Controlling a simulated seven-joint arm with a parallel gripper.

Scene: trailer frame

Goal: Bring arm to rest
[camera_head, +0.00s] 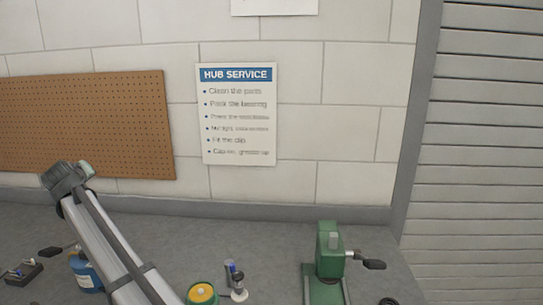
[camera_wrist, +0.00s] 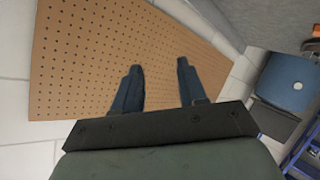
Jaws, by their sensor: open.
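My gripper (camera_wrist: 160,66) shows in the wrist view with its two dark blue fingers apart and nothing between them. The brown pegboard (camera_wrist: 95,60) lies beyond the fingers, with no contact to be seen. I cannot make out the gripper itself in the head view.
On the grey bench (camera_head: 270,240) stand a green press (camera_head: 328,260), a blue container (camera_head: 85,272), a yellow-topped green can (camera_head: 201,294) and a small upright item (camera_head: 234,278). A dark block (camera_head: 22,272) sits far left.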

